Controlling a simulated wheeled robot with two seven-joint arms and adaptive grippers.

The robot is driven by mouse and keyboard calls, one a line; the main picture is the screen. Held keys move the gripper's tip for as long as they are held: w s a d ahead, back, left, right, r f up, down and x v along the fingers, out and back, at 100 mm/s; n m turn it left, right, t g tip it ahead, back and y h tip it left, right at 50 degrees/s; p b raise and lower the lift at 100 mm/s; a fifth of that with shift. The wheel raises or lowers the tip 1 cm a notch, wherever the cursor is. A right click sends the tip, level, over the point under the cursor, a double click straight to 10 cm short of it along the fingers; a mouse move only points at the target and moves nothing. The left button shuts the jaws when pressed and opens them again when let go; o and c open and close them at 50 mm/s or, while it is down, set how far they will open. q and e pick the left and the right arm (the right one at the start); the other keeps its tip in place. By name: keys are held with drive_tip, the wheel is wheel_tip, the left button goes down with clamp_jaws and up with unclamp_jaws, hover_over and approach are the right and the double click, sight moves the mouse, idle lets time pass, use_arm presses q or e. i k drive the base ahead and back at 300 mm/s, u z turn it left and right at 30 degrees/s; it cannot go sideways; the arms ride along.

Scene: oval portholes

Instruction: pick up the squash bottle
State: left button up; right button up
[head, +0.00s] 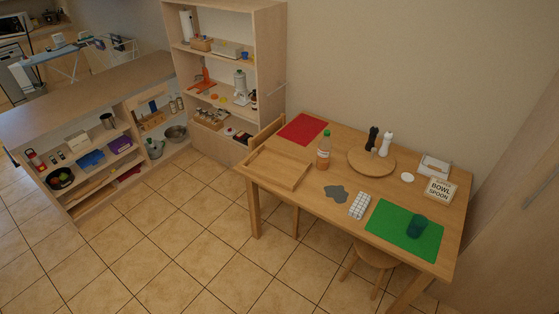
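The squash bottle (323,152) stands upright on the wooden dining table (305,194). It is clear with an orange lower part, a pale label and a green cap. It stands between a wooden tray to its left and a round wooden board to its right. Nothing touches it that I can see. Neither of my grippers shows in the head view.
The table also holds a red mat (302,129), the tray (278,168), the round board (371,162) with two mills, a grey puddle-like patch (336,193), a checked cloth (359,206) and a green mat (404,228) with a dark cup (416,225). Tiled floor lies open in front.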

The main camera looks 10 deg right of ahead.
sight(324, 149)
drive_tip(key=u, duration=0.8)
drive_tip(key=i, duration=1.85)
drive_tip(key=z, duration=1.1)
drive_tip(key=i, duration=0.8)
drive_tip(key=z, duration=0.95)
drive_tip(key=i, duration=0.25)
drive_tip(key=z, duration=0.3)
